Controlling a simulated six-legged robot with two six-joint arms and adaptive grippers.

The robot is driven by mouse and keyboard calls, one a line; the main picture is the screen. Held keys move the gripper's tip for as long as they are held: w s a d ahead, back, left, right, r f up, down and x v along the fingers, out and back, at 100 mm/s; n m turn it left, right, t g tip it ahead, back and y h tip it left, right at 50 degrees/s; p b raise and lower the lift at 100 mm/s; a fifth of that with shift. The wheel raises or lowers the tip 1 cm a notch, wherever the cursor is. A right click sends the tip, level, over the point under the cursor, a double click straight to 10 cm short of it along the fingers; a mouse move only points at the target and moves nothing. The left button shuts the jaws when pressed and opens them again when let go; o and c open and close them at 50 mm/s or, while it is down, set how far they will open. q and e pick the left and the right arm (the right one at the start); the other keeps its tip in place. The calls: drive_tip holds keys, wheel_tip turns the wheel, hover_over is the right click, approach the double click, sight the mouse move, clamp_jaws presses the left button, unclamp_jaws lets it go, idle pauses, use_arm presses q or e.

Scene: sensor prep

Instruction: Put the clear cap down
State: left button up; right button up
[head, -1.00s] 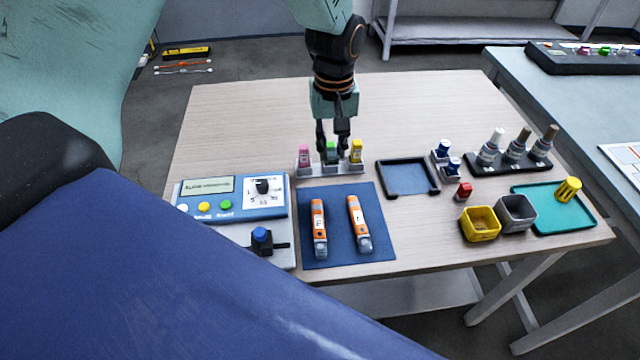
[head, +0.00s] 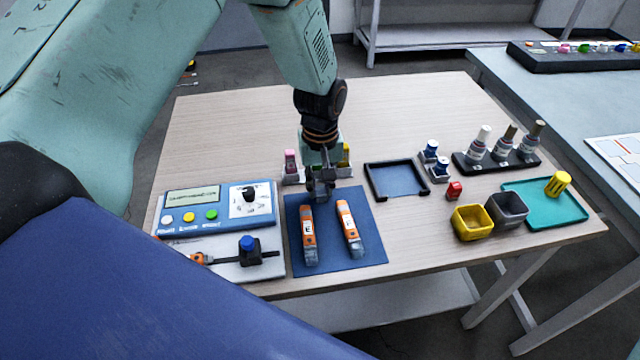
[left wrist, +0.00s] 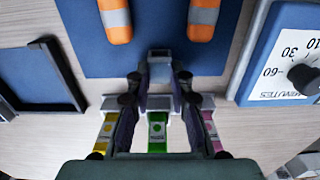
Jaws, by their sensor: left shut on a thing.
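My left gripper (head: 320,192) is shut on the clear cap (left wrist: 160,68), a small pale grey, see-through piece between the fingertips in the left wrist view. It is over the far edge of the blue mat (head: 372,252). In the head view the fingers largely hide the cap, and I cannot tell its height above the mat. Two orange pens (head: 308,235) (head: 349,229) with grey ends lie side by side on the mat, nearer to me than the gripper. My right gripper is not in view.
A rack behind the gripper holds pink (left wrist: 210,130), green (left wrist: 157,135) and yellow (left wrist: 104,135) pieces. A blue timer panel (head: 222,216) is left of the mat. An empty dark-rimmed tray (head: 372,185) is to the right. The far tabletop is clear.

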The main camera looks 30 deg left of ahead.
sight(319, 187)
use_arm(q)
drive_tip(key=shift+a+f, duration=0.2)
drive_tip(key=shift+a, duration=0.1)
drive_tip(key=o, duration=0.8)
drive_tip(key=shift+d+r, duration=0.15)
drive_tip(key=shift+d, duration=0.05)
drive_tip(key=shift+o, duration=0.3)
drive_tip(key=shift+a, duration=0.1)
wheel_tip(319, 187, up, 12)
drive_tip(key=p, duration=0.2)
drive_tip(key=shift+r, duration=0.1)
